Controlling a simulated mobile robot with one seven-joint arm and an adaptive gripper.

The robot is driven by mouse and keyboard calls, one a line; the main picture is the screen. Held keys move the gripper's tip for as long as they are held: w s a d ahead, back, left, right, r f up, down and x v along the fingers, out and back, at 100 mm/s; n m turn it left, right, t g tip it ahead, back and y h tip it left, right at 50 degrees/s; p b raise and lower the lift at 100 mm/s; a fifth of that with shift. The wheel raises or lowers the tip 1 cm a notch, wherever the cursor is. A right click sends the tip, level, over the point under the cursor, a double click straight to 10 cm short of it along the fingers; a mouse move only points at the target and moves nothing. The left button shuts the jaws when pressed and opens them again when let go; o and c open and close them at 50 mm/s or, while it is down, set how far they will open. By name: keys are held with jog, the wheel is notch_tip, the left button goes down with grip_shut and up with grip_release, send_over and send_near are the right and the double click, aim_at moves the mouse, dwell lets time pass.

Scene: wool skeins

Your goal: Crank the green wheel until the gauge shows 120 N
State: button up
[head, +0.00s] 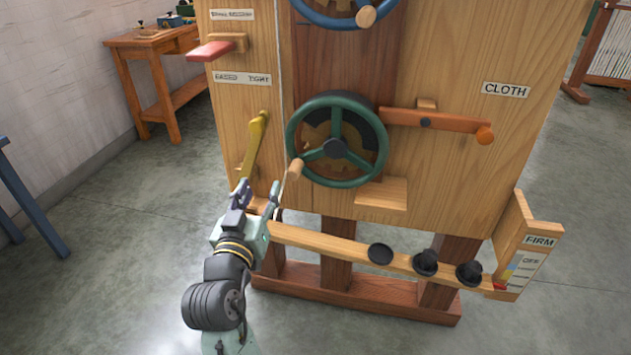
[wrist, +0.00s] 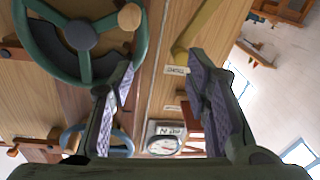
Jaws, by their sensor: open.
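The green wheel (head: 292,120) is mounted upright on the wooden machine front, with a dark hub and a pale wooden crank knob (head: 295,169) at its lower left. In the wrist view the green wheel (wrist: 140,52) fills the upper left, and its knob (wrist: 129,17) lies beyond my left finger. My gripper (head: 241,192) is open and empty, left of and below the knob, apart from it. It also shows in the wrist view (wrist: 162,68). A round white gauge (wrist: 163,145) shows at the bottom between my fingers; its reading is too small to tell.
A yellow lever (head: 256,138) stands close above my gripper. An orange lever (head: 445,123) is right of the wheel, a red lever (head: 210,51) upper left, a blue wheel (head: 325,20) above. A wooden beam (head: 335,246) with black weights runs below.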

aim_at(291, 175)
jog(key=shift+m+g+h, duration=0.4)
jog(key=shift+g+h, duration=0.1)
jog(key=shift+h, duration=0.2)
jog(key=w+d+p, duration=0.1)
jog(key=w+d, duration=0.1)
jog(key=w, duration=0.1)
jog(key=w+d+f, duration=0.1)
jog(key=w+d, duration=0.1)
jog(key=w+d+f+p, duration=0.1)
jog(key=w+d, duration=0.1)
jog(key=w, duration=0.1)
jog(key=shift+w+d+p, duration=0.3)
jog(key=shift+p, duration=0.05)
jog(key=shift+w+d+f, duration=0.15)
jog(key=shift+w+d, duration=0.1)
jog(key=shift+w, duration=0.35)
jog(key=shift+c, duration=0.4)
grip_shut()
